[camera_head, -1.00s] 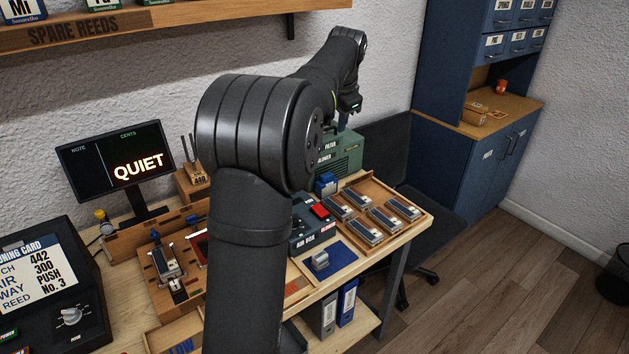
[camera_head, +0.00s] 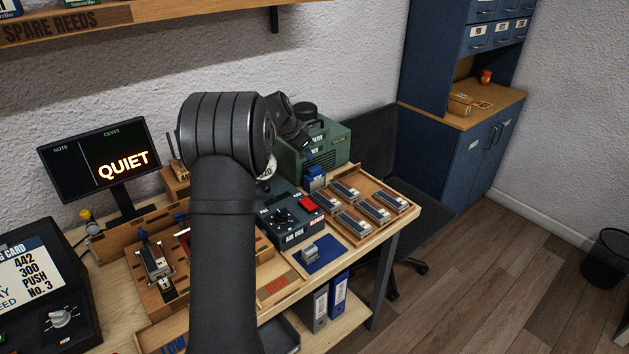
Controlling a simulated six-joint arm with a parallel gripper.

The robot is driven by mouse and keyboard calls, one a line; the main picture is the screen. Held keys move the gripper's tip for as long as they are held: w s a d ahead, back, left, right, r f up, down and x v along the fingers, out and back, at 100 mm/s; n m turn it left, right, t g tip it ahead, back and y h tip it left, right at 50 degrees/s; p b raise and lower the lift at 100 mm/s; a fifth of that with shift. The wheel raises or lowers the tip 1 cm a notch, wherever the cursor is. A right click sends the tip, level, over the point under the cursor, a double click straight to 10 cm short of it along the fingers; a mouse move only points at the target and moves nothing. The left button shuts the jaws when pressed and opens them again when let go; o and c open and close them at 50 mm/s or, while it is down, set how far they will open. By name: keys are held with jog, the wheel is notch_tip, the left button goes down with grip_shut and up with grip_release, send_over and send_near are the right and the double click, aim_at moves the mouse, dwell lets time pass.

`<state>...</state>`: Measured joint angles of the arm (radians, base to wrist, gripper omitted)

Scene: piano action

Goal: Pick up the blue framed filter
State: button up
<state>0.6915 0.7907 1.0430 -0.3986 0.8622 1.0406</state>
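A small blue item (camera_head: 315,174) stands upright between the green blower (camera_head: 322,150) and the tray of reed blocks. It is the likeliest blue framed filter, but it is too small to make out a frame. My gripper (camera_head: 305,143) is small and dark in front of the green blower, above and slightly left of the blue item. It looks apart from it. My own arm covers much of the bench's middle. The fingers are too small and dark to show whether they are open or hold anything.
A dark air box (camera_head: 290,215) with a red switch sits left of the wooden tray (camera_head: 372,238) of several reed blocks. A blue mat (camera_head: 325,256) with a small metal part lies in front. A monitor (camera_head: 100,160) stands left.

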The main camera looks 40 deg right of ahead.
aim_at(314, 168)
jog(key=x, duration=1)
jog(key=shift+w+f, duration=0.15)
jog(key=shift+w, duration=0.05)
grip_shut()
